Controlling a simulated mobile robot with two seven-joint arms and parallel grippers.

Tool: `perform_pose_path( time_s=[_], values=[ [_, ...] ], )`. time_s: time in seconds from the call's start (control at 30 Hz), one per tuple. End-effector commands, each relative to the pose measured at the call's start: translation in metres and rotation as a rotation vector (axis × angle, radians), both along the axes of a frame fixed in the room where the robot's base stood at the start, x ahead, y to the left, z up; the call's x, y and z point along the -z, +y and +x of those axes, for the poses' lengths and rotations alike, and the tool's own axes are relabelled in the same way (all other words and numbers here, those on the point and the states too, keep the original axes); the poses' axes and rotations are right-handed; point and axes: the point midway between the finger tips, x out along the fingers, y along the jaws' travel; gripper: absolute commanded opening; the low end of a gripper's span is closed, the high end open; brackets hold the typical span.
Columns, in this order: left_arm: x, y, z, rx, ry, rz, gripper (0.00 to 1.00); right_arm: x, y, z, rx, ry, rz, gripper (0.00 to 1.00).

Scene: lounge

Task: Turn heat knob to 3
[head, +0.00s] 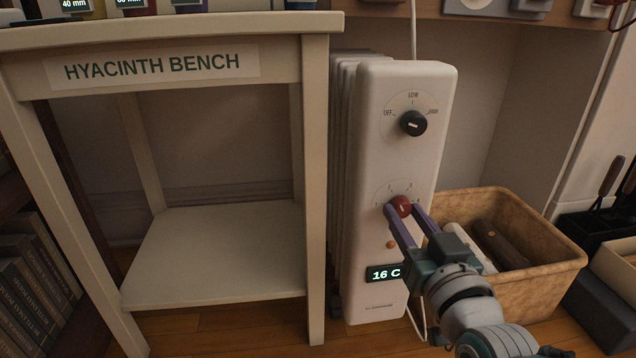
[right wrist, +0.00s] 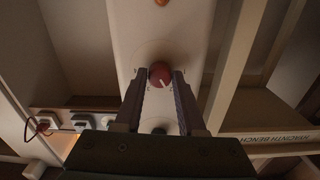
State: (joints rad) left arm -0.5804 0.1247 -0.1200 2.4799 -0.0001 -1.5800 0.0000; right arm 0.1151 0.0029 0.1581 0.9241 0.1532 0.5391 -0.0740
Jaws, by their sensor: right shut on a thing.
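A white oil heater (head: 395,155) stands upright beside the bench. Its upper dial has a black knob (head: 413,123) with OFF and LOW marks around it. Its lower dial has a red knob (head: 400,206) with small marks I cannot read. My right gripper (head: 403,210) has one purple finger on each side of the red knob and is shut on it. In the right wrist view the red knob (right wrist: 160,74) sits between the two fingertips, with a pale pointer line on its face. A display (head: 385,273) below reads 16 C. My left gripper is not in view.
An orange light (head: 390,244) sits above the display. A tan bin (head: 540,285) with dark and pale rolls stands right of the heater, behind my right arm. The cream Hyacinth Bench (head: 215,245) stands close on the left, its lower shelf empty.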

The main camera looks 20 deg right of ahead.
Motion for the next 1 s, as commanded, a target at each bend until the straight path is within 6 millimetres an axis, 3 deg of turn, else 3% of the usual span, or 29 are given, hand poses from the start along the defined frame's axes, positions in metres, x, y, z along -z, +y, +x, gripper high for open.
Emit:
perform_pose_path(
  time_s=[0.37, 1.0],
  values=[
    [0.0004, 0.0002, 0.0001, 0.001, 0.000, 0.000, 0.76, 0.0003, 0.0003, -0.0001, 0.000, -0.039, 0.163, 0.00],
    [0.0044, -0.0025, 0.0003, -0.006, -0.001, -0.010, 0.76, 0.0004, 0.0006, 0.0000, -0.001, -0.174, 0.729, 0.00]
  ],
)
